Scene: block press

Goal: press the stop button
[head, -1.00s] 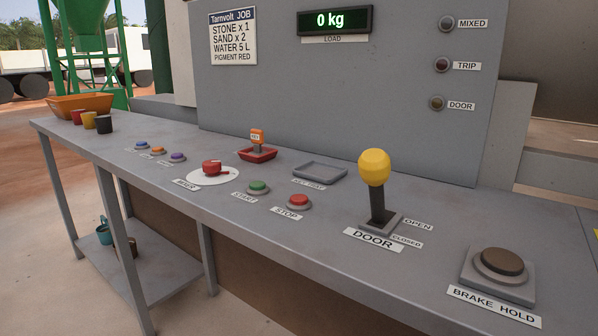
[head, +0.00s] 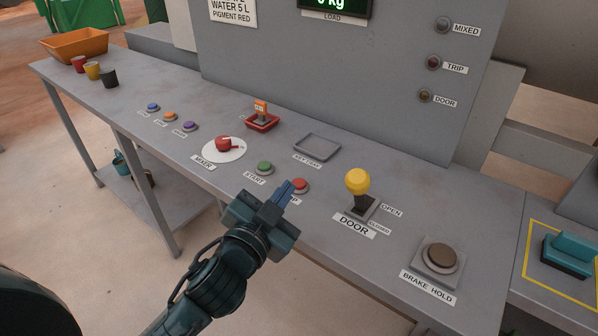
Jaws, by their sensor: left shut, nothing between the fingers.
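The red stop button (head: 300,186) sits on the grey bench top, right of the green start button (head: 264,168). My left gripper (head: 284,190) comes in from the lower left, its fingers shut and empty. In the head view its fingertips overlap the area just left of the stop button and partly cover the button's label. I cannot tell whether the fingertips touch the bench or the button. My right gripper is not in view.
A yellow-knobbed door lever (head: 358,183) stands right of the stop button. The brake hold button (head: 441,257) is further right. The red mixer switch (head: 226,144) and a grey tray (head: 317,147) lie behind. An upright grey panel (head: 330,70) backs the bench.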

